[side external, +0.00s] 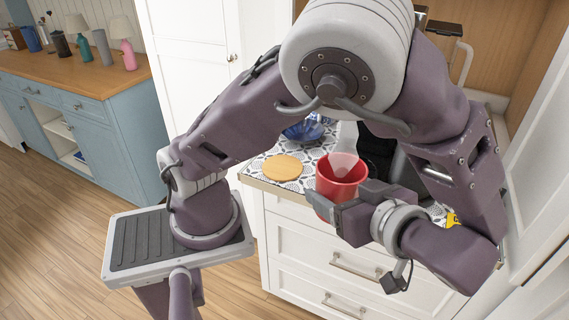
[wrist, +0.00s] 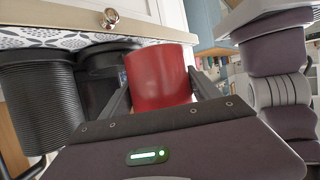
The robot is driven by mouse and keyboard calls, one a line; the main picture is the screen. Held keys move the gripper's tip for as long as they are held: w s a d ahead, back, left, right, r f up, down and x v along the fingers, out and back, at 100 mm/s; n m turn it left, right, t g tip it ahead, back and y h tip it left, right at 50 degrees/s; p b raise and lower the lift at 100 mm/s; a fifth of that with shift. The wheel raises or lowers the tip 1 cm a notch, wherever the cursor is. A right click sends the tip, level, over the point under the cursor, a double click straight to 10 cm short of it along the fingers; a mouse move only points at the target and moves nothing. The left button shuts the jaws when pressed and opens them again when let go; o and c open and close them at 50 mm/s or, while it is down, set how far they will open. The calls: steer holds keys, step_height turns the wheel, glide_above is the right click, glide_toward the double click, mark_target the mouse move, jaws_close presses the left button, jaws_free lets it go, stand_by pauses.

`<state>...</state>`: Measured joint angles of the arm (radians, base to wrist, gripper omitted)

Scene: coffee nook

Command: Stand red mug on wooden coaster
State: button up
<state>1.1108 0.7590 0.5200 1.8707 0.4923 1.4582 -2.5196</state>
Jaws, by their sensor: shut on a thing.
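The red mug (side external: 341,177) is held in my gripper (side external: 338,212) near the front edge of the counter, to the right of the coaster. It looks roughly upright, with its pale inside showing. In the wrist view the red mug (wrist: 160,77) sits between the two fingers of my gripper (wrist: 160,92), which are shut on it. The round wooden coaster (side external: 283,168) lies flat and bare on the patterned counter top, near its left front corner. The coaster does not show in the wrist view. The mug's handle is not visible.
A blue glass bowl (side external: 304,130) stands behind the coaster. Black ribbed containers (wrist: 38,100) stand beside the mug in the wrist view. A yellow thing (side external: 452,220) shows partly behind my arm.

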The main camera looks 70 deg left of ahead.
steer(key=a, duration=0.5)
steer(key=s+a, duration=0.1)
steer(key=a, duration=1)
steer(key=shift+s+a+r, duration=0.1)
steer(key=shift+s+a, duration=0.15)
steer(key=shift+s, duration=0.1)
steer(key=f, duration=0.1)
steer(key=a+f, duration=0.1)
steer(key=f, duration=0.1)
steer(key=shift+f, duration=0.3)
steer(key=o, duration=1.9)
steer(key=shift+d, duration=0.1)
